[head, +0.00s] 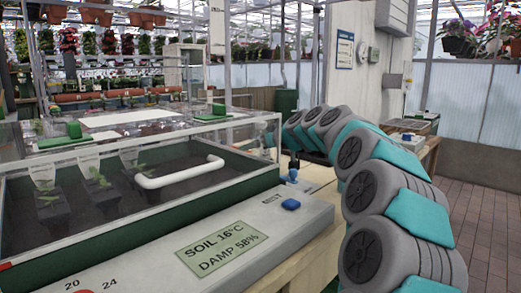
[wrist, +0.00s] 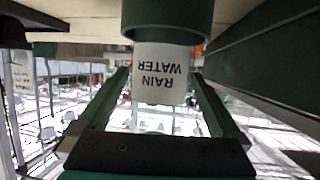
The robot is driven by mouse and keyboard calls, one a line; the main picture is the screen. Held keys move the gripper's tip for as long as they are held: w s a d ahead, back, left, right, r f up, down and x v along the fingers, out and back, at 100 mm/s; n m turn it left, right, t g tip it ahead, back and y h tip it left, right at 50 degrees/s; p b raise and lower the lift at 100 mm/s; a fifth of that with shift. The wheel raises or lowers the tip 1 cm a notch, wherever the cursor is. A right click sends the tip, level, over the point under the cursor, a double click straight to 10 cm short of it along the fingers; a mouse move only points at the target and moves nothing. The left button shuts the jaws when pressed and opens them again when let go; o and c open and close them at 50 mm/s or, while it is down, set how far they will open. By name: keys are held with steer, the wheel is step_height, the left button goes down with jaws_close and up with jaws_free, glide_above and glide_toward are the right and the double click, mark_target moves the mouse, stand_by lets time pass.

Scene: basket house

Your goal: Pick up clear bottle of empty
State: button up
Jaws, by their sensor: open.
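In the wrist view, which appears upside down, my gripper (wrist: 160,77) is open, with one green finger on each side of a white label (wrist: 160,72) reading "RAIN WATER". The label adjoins a dark green round body (wrist: 168,17). I cannot tell whether this labelled thing is a bottle or whether the fingers touch it. I cannot make out a clear, empty bottle with certainty in either view. In the head view my grey and teal arm reaches from the lower right toward the back, and its gripper end is hidden.
A glass-lidded propagator (head: 100,190) with a white handle (head: 180,172) and seedlings fills the left front. Its front panel (head: 250,235) reads "SOIL 16°C DAMP 58%". A wooden bench edge (head: 317,262) lies beside my arm. Brick floor (head: 488,220) is clear at right.

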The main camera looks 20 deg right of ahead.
steer(key=shift+x, duration=0.9)
steer(key=c, duration=1.3)
